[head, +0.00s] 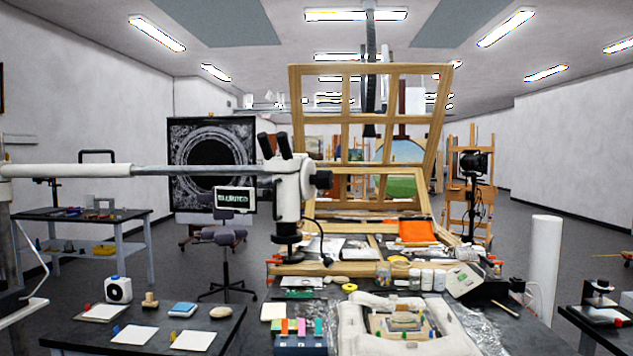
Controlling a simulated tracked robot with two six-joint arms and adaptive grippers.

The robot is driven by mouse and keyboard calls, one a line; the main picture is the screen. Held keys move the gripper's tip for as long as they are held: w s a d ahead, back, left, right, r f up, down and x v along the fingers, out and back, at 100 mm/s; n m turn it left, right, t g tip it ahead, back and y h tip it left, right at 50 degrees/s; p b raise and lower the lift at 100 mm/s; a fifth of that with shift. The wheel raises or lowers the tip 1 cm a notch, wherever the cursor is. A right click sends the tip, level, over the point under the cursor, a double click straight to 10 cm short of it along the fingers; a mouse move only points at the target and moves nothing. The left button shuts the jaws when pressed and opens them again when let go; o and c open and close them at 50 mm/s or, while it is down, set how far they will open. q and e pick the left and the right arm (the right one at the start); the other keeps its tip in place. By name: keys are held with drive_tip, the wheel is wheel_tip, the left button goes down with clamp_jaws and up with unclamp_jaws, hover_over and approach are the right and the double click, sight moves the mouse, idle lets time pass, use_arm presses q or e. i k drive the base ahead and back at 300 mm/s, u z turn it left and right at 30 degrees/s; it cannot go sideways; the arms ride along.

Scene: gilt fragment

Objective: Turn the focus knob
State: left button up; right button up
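A white stereo microscope (287,192) with two black eyepieces hangs from a long horizontal boom (150,171) that comes in from the left. A dark knob (322,179) sticks out on the right side of its body and looks like the focus knob. A small screen (235,199) left of the body shows a word that reads as "BLURRED". The objective end (287,243) points down above the bench. Neither of my grippers is in view, and nothing is seen touching the knob.
Below, a stepped fragment (402,322) lies inside a white padded surround (352,333). A wooden frame (370,130) leans up behind the microscope. Jars (427,279) and a pale device (464,281) stand right. A dark side table (150,333) holds cards and small items.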

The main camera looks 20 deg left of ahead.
sight(323, 179)
drive_tip(key=z, duration=0.1)
drive_tip(key=i, duration=1)
drive_tip(key=u, duration=0.1)
